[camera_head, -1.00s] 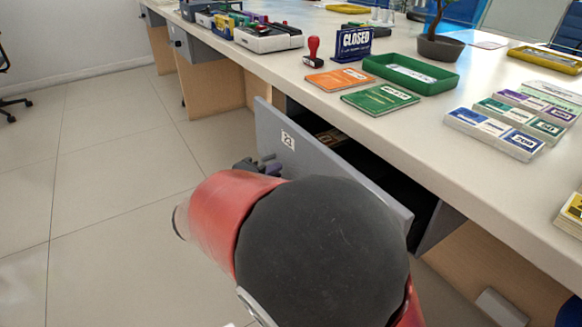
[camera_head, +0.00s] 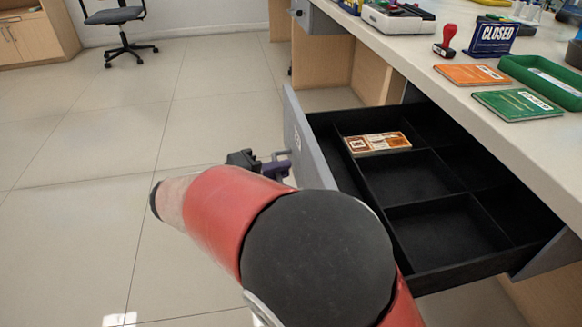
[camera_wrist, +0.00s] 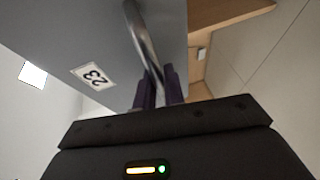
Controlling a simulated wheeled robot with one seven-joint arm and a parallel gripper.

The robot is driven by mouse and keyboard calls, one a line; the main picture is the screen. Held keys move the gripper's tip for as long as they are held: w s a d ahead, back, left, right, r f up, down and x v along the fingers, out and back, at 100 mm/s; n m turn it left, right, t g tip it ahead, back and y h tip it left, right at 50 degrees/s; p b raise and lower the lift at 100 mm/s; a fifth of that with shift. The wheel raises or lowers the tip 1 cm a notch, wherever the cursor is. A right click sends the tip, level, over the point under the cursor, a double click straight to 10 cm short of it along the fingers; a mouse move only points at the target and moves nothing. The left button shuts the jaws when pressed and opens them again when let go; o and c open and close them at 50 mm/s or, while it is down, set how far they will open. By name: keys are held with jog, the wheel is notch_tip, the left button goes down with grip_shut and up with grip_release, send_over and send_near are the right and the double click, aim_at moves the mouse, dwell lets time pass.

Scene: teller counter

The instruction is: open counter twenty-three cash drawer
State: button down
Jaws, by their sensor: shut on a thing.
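The cash drawer (camera_head: 415,183) is pulled well out from under the counter. Its grey front carries a label reading 23 (camera_wrist: 93,76), seen in the wrist view. The drawer has black compartments, and a bundle of orange and white notes (camera_head: 379,142) lies in a rear left one. My gripper (camera_head: 278,163) is at the outer side of the drawer front. In the wrist view my gripper (camera_wrist: 160,86) has its purple fingers closed around the metal bar handle (camera_wrist: 146,42). My red and black arm hides part of the drawer front in the head view.
The white counter top (camera_head: 420,62) runs above the drawer. It bears a green booklet (camera_head: 517,104), an orange booklet (camera_head: 471,75), a green tray (camera_head: 545,80), a red stamp (camera_head: 446,40) and a CLOSED sign (camera_head: 492,37). The tiled floor (camera_head: 90,220) at left is clear near me; an office chair (camera_head: 120,25) stands farther back.

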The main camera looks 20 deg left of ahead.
jog(key=shift+s+a, duration=0.25)
jog(key=shift+a, duration=0.05)
jog(key=c, duration=1.5)
grip_release()
jog(key=v, duration=0.7)
jog(key=shift+s+a, duration=0.2)
jog(key=shift+s, duration=0.1)
